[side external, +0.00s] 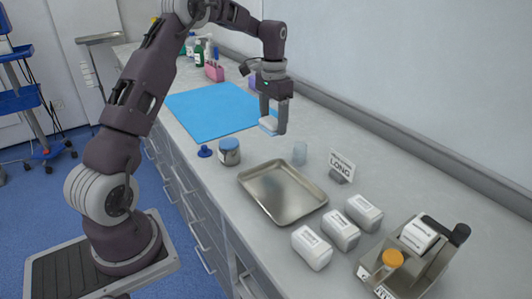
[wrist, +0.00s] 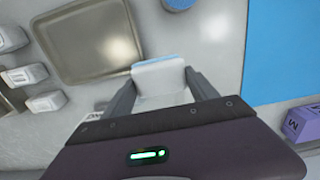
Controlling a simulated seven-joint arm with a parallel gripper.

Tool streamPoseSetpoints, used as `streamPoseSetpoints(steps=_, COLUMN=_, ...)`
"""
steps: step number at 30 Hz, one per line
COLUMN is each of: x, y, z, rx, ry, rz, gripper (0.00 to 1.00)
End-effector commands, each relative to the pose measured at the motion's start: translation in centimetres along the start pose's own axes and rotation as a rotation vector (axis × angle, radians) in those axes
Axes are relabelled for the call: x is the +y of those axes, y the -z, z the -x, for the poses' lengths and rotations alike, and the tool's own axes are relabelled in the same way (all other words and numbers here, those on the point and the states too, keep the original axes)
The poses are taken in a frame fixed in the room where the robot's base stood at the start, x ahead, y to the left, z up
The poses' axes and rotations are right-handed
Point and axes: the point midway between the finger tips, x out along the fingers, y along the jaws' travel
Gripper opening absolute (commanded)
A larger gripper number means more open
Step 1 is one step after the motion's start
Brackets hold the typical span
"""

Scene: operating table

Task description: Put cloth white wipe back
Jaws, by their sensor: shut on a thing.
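My gripper (side external: 273,115) is shut on a small white cloth wipe (side external: 268,124) with a light blue edge. It holds the wipe above the counter, by the right edge of the blue mat. In the wrist view the wipe (wrist: 158,74) sits between the two fingers of my gripper (wrist: 160,85). A metal tray (side external: 258,201) lies on the counter in front of the gripper; it shows at upper left in the wrist view (wrist: 70,60). The tray looks empty.
A blue mat (side external: 205,112) covers the counter behind. Several white packs (side external: 312,250) and a dispenser (side external: 400,275) stand at the right front. The wall runs along the back.

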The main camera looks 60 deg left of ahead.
Motion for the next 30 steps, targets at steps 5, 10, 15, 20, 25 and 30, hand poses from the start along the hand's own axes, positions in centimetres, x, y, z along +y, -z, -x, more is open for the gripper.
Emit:
streamPoseSetpoints(steps=5, x=-4.2, y=0.8, z=0.1, rx=-0.002, ry=0.003, rz=-0.005, gripper=0.29)
streamPoseSetpoints(steps=10, x=-4.6, y=0.9, z=-3.4, rx=-0.004, ry=0.002, rz=-0.009, gripper=0.29)
streamPoseSetpoints(steps=15, x=-4.6, y=0.9, z=-6.1, rx=-0.002, ry=0.004, rz=-0.007, gripper=0.29)
streamPoseSetpoints(steps=20, x=-4.6, y=0.9, z=-8.8, rx=-0.003, ry=0.003, rz=-0.008, gripper=0.29)
streamPoseSetpoints(steps=25, x=-4.6, y=1.0, z=-9.8, rx=0.001, ry=0.005, rz=-0.008, gripper=0.29)
streamPoseSetpoints(steps=30, x=-4.6, y=1.0, z=-9.9, rx=0.001, ry=0.005, rz=-0.008, gripper=0.29)
